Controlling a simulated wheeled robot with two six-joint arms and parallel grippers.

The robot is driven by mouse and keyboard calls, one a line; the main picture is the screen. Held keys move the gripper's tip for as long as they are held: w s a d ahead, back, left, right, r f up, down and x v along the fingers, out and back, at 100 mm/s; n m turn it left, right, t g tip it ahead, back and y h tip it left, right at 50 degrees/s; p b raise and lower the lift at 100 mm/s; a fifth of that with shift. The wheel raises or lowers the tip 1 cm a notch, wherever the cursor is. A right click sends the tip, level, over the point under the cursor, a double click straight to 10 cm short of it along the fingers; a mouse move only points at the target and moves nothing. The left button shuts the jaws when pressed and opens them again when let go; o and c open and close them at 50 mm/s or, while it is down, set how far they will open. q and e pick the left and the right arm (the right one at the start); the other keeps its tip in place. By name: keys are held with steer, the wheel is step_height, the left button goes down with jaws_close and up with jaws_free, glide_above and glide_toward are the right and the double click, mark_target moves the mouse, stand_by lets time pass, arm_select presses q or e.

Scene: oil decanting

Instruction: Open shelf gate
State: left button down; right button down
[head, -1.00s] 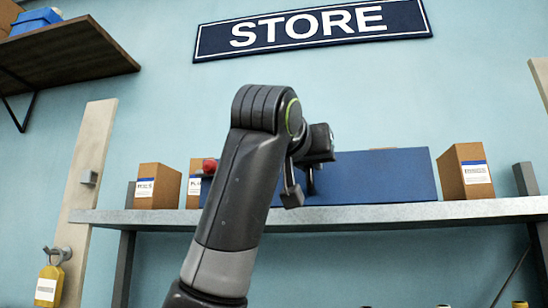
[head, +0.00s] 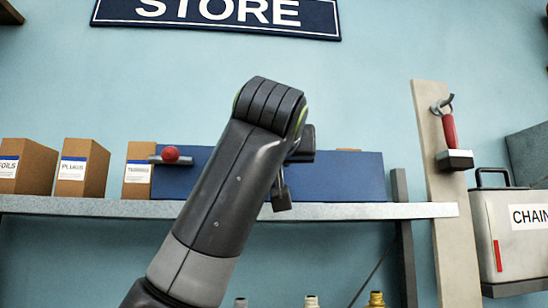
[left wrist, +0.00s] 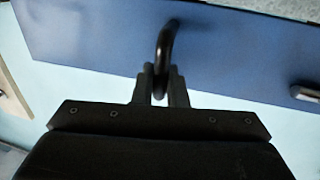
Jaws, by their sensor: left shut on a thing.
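The shelf gate is a long blue panel (head: 345,180) standing along the front of the shelf. It now covers the shelf's right part, and the boxes on the left are uncovered. A bolt with a red knob (head: 170,154) sits at its left end. My left gripper (head: 282,192) is in front of the panel, partly hidden by my arm. In the left wrist view, the gripper (left wrist: 160,85) is shut on the dark curved handle (left wrist: 168,42) of the blue panel (left wrist: 95,35). My right gripper is not in view.
Several cardboard boxes (head: 82,168) stand on the grey shelf (head: 70,207). A post (head: 450,240) with a red-handled tool (head: 449,130) and a pale case (head: 505,235) stand at the right. Bottles (head: 376,299) show below the shelf.

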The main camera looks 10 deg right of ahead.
arm_select(q)
steer(key=c, duration=1.6)
jaws_free()
steer(key=shift+s+a+r, duration=0.1)
steer(key=shift+a+r, duration=0.05)
steer(key=shift+r, duration=0.3)
steer(key=shift+o, duration=0.4)
steer(key=b+v, duration=0.7)
steer(key=v, duration=1)
steer(key=shift+s+a+f, duration=0.15)
steer(key=shift+a+f, duration=0.1)
